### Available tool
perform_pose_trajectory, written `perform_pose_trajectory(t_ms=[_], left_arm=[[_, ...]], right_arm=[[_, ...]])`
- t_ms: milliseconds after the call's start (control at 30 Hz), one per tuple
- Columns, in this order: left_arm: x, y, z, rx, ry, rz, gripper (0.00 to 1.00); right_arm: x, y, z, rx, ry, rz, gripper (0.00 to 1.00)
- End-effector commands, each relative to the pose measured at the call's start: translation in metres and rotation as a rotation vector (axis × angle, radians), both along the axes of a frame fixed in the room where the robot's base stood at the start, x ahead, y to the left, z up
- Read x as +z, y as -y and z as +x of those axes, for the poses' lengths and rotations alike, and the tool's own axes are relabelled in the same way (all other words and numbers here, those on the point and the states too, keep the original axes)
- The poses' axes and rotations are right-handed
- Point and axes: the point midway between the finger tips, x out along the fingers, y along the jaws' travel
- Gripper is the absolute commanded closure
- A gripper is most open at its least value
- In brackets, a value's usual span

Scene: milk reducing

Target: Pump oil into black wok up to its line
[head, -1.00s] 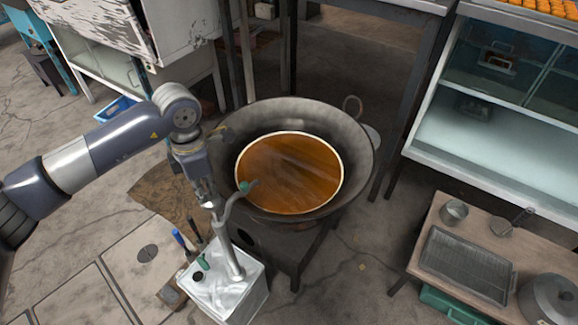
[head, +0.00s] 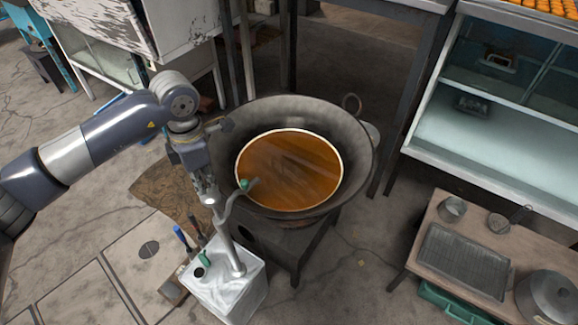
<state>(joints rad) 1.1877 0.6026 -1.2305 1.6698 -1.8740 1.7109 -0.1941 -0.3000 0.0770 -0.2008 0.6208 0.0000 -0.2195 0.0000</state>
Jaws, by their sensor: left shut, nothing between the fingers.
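The black wok (head: 357,150) sits on a dark stand in the middle of the head view. Brown oil (head: 285,172) fills its lower part, edged by a pale ring line (head: 340,150); the oil appears to reach the ring. A silvery oil can (head: 228,288) stands front left of the wok. Its curved pump spout (head: 228,206) ends in a green tip (head: 245,185) over the wok's near-left side. My left gripper (head: 207,197) is shut, pointing down at the top of the pump, with nothing between its fingers. My right gripper is out of view.
A low wooden table (head: 415,262) at the lower right holds a dark rack tray (head: 463,260), a lidded pot (head: 548,298) and small metal cups. A glass-fronted cabinet (head: 490,135) stands at the right. Blue- and green-handled tools are by the can.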

Motion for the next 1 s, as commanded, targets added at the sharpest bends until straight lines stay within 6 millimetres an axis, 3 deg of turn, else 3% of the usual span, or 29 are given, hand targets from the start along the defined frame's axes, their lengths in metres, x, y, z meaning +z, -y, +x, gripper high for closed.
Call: perform_pose_trajectory(t_ms=[500, 700, 1000], left_arm=[[-0.033, 0.000, 0.000, 0.000, 0.000, 0.001, 1.00], [-0.046, 0.000, 0.000, 0.000, -0.002, 0.001, 1.00], [-0.065, -0.001, -0.001, 0.000, -0.003, 0.002, 1.00]], right_arm=[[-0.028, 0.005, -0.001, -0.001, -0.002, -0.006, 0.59], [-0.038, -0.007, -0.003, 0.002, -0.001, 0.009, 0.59], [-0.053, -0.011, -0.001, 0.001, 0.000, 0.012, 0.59]])
